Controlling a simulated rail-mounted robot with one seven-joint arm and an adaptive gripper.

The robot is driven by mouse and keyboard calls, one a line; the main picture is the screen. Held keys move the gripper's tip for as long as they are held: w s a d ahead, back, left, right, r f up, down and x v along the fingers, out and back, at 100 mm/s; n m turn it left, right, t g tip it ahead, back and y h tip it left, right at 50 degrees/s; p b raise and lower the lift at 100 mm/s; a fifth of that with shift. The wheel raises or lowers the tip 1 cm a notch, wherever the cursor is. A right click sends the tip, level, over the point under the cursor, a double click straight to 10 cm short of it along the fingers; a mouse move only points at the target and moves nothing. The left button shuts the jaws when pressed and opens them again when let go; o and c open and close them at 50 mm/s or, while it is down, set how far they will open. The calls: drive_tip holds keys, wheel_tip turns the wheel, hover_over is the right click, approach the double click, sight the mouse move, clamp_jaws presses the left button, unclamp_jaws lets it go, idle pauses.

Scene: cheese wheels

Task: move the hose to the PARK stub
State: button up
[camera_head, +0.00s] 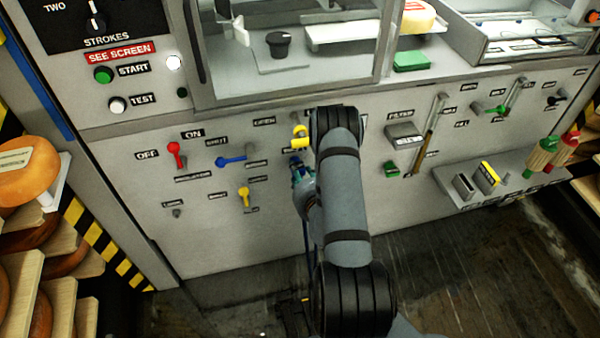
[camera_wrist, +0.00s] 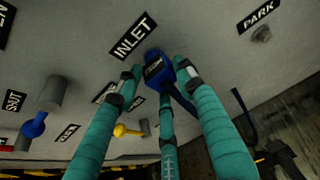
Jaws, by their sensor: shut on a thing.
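The blue hose coupling (camera_wrist: 157,68) sits between the fingertips of my gripper (camera_wrist: 160,76), just below the INLET label in the wrist view. My teal fingers are shut on it. Whether it is seated on a stub behind it cannot be told. The dark hose (camera_wrist: 243,108) shows right of my fingers and hangs down the panel in the head view (camera_head: 306,236). The PARK stub (camera_wrist: 261,34) is a bare grey knob under the PARK label, up and right of the coupling. In the head view my gripper (camera_head: 302,172) is partly hidden by my arm.
A blue lever (camera_wrist: 36,124) and a yellow lever (camera_wrist: 128,130) stick out left of and below the coupling. A yellow handle (camera_head: 300,134) is just above my gripper in the head view. The panel between the coupling and the PARK stub looks clear.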

drive_tip(key=o, duration=0.9)
drive_tip(key=shift+w+d+r, duration=0.15)
drive_tip(key=shift+w+r, duration=0.05)
drive_tip(key=shift+r, duration=0.05)
drive_tip(key=shift+o, duration=0.8)
drive_tip(key=shift+f, duration=0.1)
drive_tip(key=shift+s, duration=0.15)
drive_tip(key=p+v, duration=0.1)
drive_tip(key=v, duration=0.9)
drive_tip(key=shift+p, duration=0.3)
drive_tip(key=shift+s, duration=0.15)
drive_tip(key=shift+f, duration=0.1)
